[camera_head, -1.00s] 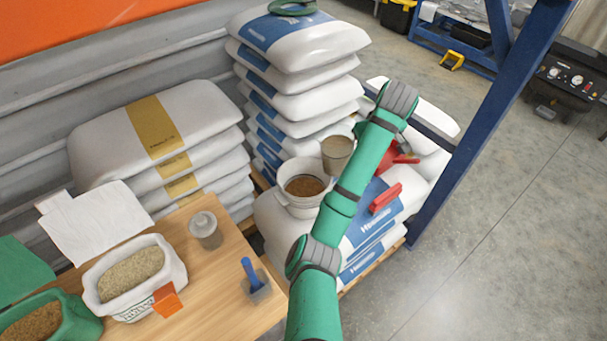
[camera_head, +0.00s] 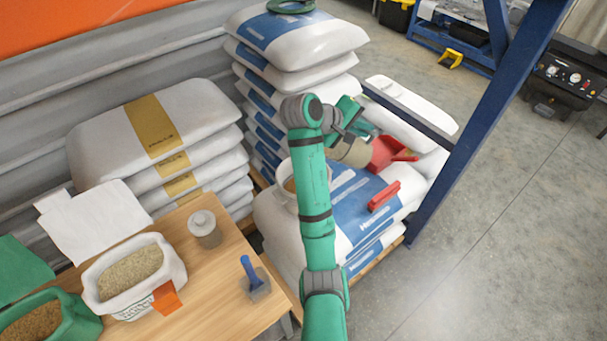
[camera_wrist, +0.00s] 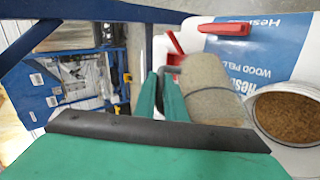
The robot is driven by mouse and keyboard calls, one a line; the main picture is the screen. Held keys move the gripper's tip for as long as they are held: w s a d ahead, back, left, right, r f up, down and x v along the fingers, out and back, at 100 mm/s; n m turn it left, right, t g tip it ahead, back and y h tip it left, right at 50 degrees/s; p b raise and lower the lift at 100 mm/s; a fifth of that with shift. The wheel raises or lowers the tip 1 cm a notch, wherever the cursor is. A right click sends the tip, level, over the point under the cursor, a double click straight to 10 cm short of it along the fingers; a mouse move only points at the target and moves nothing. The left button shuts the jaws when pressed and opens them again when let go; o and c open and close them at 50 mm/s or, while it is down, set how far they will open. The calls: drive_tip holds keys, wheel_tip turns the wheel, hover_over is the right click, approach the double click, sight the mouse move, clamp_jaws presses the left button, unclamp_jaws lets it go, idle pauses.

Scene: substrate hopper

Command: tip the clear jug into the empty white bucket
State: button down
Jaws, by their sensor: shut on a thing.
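The clear jug (camera_head: 352,151) looks tan, as if filled with tan material, and is tipped well over onto its side. My gripper (camera_head: 354,124) is shut on it, at its handle side, and the jug also shows in the wrist view (camera_wrist: 215,98). The white bucket (camera_head: 290,200) stands on the stacked sacks, to the left of the jug and partly hidden behind my arm. In the wrist view the bucket (camera_wrist: 262,128) is beside the jug and holds brown pellets, so it is not empty. I cannot see the jug's mouth or any falling stream.
A red scoop (camera_head: 388,153) and a red-handled tool (camera_head: 384,195) lie on the sacks right of the bucket. A blue post (camera_head: 478,135) rises at the right.

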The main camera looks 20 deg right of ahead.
drive_tip(key=a+n+h, duration=0.1)
drive_tip(key=a+h, duration=0.2)
drive_tip(key=w+a+f+n+h, duration=0.1)
drive_tip(key=a+h, duration=0.2)
drive_tip(key=w+a+f+n+h, duration=0.1)
drive_tip(key=a+h, duration=0.1)
drive_tip(key=a, duration=0.1)
drive_tip(key=shift+w+a+t+h, duration=0.15)
drive_tip(key=shift+a+t+h, duration=0.25)
drive_tip(key=shift+w+a+r+n+h, duration=0.15)
drive_tip(key=shift+a+n+h, duration=0.25)
drive_tip(key=shift+a+h, duration=0.4)
